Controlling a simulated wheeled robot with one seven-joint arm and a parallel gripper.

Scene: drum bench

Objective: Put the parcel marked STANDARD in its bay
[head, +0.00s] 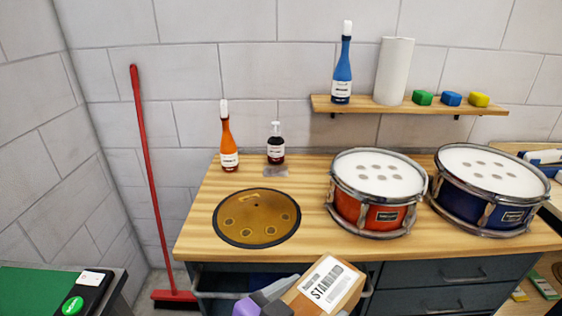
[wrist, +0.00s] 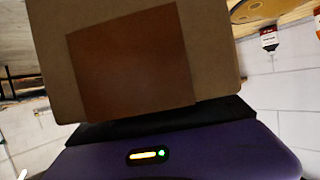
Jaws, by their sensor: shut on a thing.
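The parcel marked STANDARD (head: 328,285) is a brown cardboard box with a white label. It is tilted and shows at the bottom middle of the head view, in front of the bench. My gripper (head: 272,296) is shut on it from the left. In the wrist view the parcel (wrist: 215,55) fills the upper middle, with a darker brown patch on its face; the fingertips are hidden there. I cannot pick out a marked bay in either view.
The wooden bench (head: 300,185) carries a round brass plate (head: 257,217), an orange bottle (head: 228,145), a dark bottle (head: 276,147), a red drum (head: 375,200) and a blue drum (head: 485,195). A shelf (head: 420,107) hangs above. A red broom (head: 148,180) leans at left. A green-topped surface (head: 30,285) is lower left.

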